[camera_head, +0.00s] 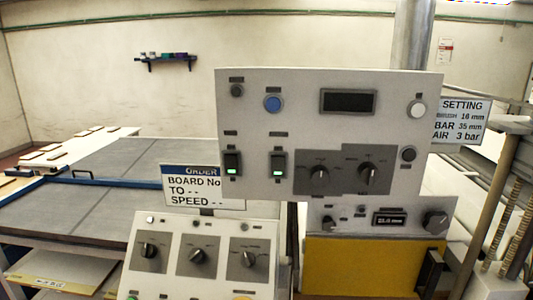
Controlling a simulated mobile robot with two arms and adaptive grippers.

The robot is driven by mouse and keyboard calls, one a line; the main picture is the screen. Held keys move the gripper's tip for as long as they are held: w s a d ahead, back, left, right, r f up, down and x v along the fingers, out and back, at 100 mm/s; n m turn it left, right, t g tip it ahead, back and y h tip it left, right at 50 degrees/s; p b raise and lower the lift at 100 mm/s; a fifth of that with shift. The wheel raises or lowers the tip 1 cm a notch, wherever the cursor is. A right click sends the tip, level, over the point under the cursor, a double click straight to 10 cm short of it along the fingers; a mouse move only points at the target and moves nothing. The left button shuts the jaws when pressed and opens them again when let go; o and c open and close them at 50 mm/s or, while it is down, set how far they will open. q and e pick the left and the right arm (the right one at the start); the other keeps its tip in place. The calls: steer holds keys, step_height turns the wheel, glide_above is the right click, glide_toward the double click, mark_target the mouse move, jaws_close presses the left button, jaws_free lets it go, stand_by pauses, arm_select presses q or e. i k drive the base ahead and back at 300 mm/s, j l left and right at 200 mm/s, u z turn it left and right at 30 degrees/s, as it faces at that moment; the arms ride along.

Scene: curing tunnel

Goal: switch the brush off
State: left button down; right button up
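A large light-grey control panel (300,112) faces me in the middle. It carries two black rocker switches, a left one (232,164) and a right one (278,166), each with a green light lit at its lower end. Above are a blue button (273,104), a dark blank display (348,101) and a white button (417,109). At the lower right are two rotary knobs, a left one (320,179) and a right one (367,178). The small labels are too blurred to read, so I cannot tell which control is the brush's. Neither gripper is in view.
A lower panel (142,280) with three rotary knobs stands in front. A smaller panel with a display (389,219) sits above a yellow box (350,268). A setting sign (465,121) and an order sign (190,184) flank the main panel. Grey tables (60,215) lie left.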

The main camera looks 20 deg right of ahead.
mark_target(231, 161)
steer(key=j+z, duration=0.45)
steer(key=z, duration=0.2)
steer(key=k+j+z, duration=0.1)
steer(key=z, duration=0.25)
steer(key=j, duration=0.1)
